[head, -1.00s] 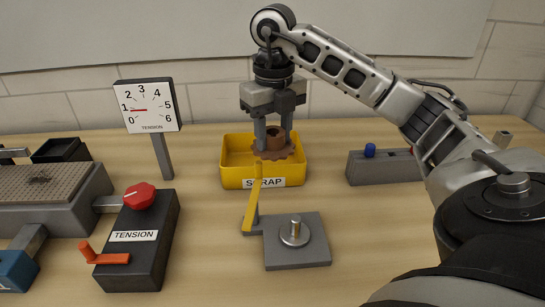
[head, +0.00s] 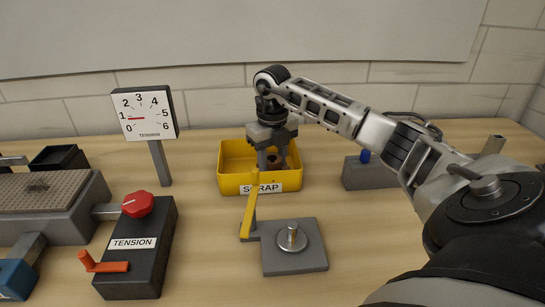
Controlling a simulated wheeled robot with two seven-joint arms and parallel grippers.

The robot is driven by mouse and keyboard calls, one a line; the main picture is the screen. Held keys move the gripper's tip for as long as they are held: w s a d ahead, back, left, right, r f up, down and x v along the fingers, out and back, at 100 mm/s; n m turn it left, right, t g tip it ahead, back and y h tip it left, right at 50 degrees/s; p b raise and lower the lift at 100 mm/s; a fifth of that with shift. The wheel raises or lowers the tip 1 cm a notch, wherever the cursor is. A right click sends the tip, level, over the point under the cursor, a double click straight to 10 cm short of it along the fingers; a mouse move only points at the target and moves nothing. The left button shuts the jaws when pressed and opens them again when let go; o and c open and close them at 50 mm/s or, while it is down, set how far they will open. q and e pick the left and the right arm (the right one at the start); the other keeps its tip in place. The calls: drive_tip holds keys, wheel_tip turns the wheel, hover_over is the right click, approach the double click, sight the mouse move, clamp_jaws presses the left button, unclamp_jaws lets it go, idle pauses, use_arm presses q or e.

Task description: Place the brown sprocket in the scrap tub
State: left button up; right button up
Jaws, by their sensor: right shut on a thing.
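The brown sprocket (head: 273,161) is low inside the yellow scrap tub (head: 232,182), toward its right side. The tub's front wall and my gripper hide most of it. My right gripper (head: 272,163) points down into the tub with its fingers shut on the sprocket's hub. Whether the sprocket touches the tub floor cannot be seen. My left gripper is not in view.
A grey plate with an upright metal pin (head: 292,237) and a yellow lever (head: 250,213) stands in front of the tub. A tension dial (head: 147,115) and a tension box (head: 135,250) are on the left. A grey block (head: 370,173) stands right of the tub.

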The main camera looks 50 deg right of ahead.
drive_tip(key=shift+f, duration=0.1)
drive_tip(key=shift+f, duration=0.25)
drive_tip(key=o, duration=1.1)
wheel_tip(320, 180, up, 13)
drive_tip(key=shift+f, duration=0.1)
